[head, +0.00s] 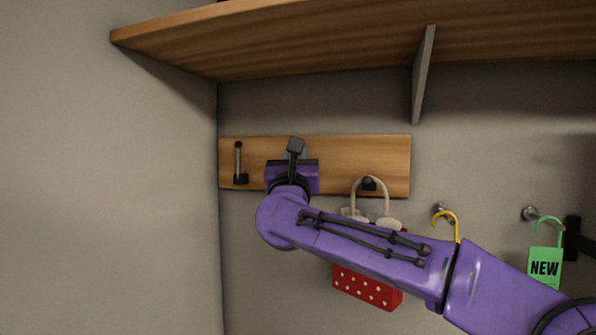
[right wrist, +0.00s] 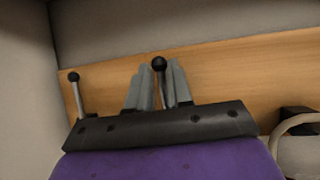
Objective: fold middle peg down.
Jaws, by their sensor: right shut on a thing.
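The middle peg (right wrist: 159,66) shows a black ball tip on a thin shaft in the right wrist view. It stands upright in front of the wooden board, with its lower part hidden by my gripper. My right gripper (right wrist: 160,82) has its grey fingers on both sides of the shaft and is shut on it, just below the ball. In the head view my right gripper (head: 294,155) is at the middle of the wooden board (head: 340,152) and largely covers the middle peg. My left gripper is in neither view.
The left peg (head: 239,160) stands upright. A red dotted bag (head: 366,288) hangs from the right peg (head: 369,184), partly behind my arm. A wooden shelf (head: 330,45) with a bracket (head: 423,75) juts out above.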

